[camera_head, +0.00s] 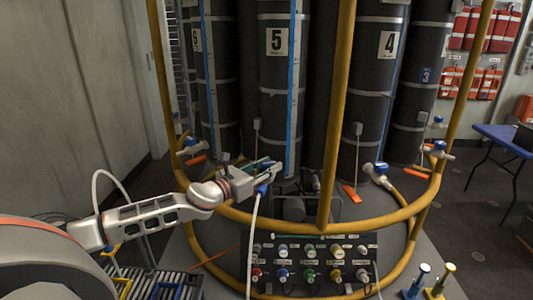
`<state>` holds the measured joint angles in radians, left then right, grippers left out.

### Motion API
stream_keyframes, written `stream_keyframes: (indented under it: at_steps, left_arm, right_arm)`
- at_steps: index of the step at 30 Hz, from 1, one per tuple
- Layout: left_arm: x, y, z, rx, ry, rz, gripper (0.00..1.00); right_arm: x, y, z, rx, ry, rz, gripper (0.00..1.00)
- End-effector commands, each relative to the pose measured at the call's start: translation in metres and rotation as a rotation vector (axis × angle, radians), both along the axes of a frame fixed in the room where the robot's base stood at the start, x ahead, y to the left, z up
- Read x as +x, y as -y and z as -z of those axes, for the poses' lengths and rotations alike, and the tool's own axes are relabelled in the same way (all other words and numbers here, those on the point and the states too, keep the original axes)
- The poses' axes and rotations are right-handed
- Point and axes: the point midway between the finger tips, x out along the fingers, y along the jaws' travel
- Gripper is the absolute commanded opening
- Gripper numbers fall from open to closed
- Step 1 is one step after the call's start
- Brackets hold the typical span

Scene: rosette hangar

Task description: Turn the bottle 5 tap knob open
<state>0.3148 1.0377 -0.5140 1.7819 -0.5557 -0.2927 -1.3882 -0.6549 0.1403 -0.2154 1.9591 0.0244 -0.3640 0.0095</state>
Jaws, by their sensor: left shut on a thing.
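Bottle 5 (276,80) is a tall dark cylinder with a "5" label, standing upright in the middle of the rack. My left gripper (268,172) comes in from the left and is shut at the foot of bottle 5, where its tap knob sits. The gripper fingers mostly hide the knob. A blue part (262,189) shows just under the fingers, with a white hose (252,235) hanging below it. I cannot tell how far the knob is turned. My right gripper is not in view.
Yellow rack tubes (338,110) pass in front of the bottles, close to the right of my left gripper. Bottle 4 (383,75) has its own blue-knobbed tap (381,168). A panel of coloured knobs (310,262) stands below. A blue table (508,137) is at the right.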

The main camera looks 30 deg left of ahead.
Motion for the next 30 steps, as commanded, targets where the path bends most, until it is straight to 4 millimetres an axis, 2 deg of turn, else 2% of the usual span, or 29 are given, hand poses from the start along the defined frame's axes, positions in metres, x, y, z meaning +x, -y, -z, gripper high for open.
stream_keyframes:
  at_steps: [1,3,5,9,12,21,30]
  left_arm:
    - [-0.001,0.004,-0.005,-0.006,-0.003,-0.035,0.08]
    - [0.0,0.004,-0.004,-0.007,-0.002,-0.097,0.08]
    - [0.0,0.005,-0.003,-0.007,-0.002,-0.148,0.08]
    - [0.0,0.005,-0.001,-0.009,-0.002,-0.274,0.08]
    - [0.001,0.006,0.0,-0.011,-0.002,-0.366,0.08]
    - [0.001,0.005,0.001,-0.007,-0.002,-0.603,0.08]
    - [0.001,0.004,0.0,-0.002,0.0,-0.74,0.08]
  right_arm:
    - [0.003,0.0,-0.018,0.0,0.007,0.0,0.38]
    - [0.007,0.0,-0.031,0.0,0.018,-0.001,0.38]
    - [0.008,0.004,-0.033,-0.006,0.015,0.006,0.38]
    - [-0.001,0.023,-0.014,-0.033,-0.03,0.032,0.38]
    - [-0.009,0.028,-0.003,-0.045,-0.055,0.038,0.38]
    - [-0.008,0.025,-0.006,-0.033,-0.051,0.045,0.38]
    - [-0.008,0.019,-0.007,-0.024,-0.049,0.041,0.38]
